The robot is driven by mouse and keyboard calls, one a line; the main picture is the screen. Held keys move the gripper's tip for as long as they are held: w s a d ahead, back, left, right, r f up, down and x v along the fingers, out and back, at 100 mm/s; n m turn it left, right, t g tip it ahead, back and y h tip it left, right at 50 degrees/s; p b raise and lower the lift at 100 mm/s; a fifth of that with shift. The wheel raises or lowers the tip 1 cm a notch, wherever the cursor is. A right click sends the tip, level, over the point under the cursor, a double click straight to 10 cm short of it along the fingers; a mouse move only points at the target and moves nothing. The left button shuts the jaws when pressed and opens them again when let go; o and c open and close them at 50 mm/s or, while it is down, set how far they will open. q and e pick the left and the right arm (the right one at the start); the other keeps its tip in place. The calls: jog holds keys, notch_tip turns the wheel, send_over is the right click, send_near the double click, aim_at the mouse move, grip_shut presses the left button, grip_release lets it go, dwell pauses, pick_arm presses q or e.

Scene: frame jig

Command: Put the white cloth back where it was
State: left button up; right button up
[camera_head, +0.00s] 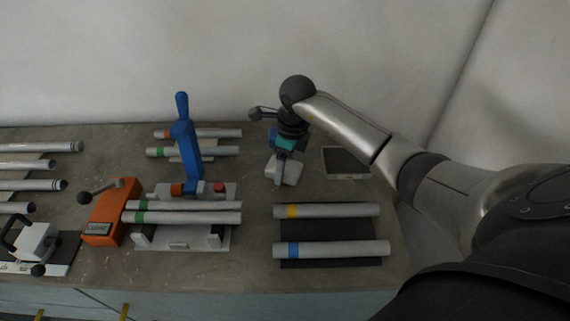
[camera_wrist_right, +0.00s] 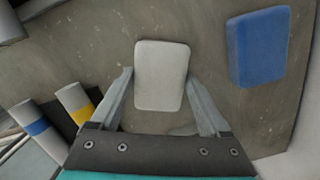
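The white cloth (camera_head: 291,171) is a pale, rounded block-like pad at the back of the bench, right of centre. It also shows in the right wrist view (camera_wrist_right: 160,75), between the two fingertips of my right gripper (camera_wrist_right: 160,78). In the head view this gripper (camera_head: 279,180) points down over the cloth and hides part of it. The fingers flank the cloth closely on both sides. I cannot tell whether they press on it or stand just apart. My left gripper is not in view.
A blue pad (camera_wrist_right: 258,46) lies beside the cloth. A dark shallow tray (camera_head: 346,162) stands to the right. Two tubes (camera_head: 335,249) lie on a black mat in front. The jig with a blue upright clamp (camera_head: 184,140) and an orange block (camera_head: 105,215) stand left.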

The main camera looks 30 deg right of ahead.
aim_at(291, 167)
jog(key=shift+o, duration=1.4)
jog(key=shift+r, duration=0.1)
notch_tip(291, 167, up, 12)
jog(key=s+p, duration=0.1)
jog(key=shift+d, duration=0.4)
jog(key=shift+s, duration=0.1)
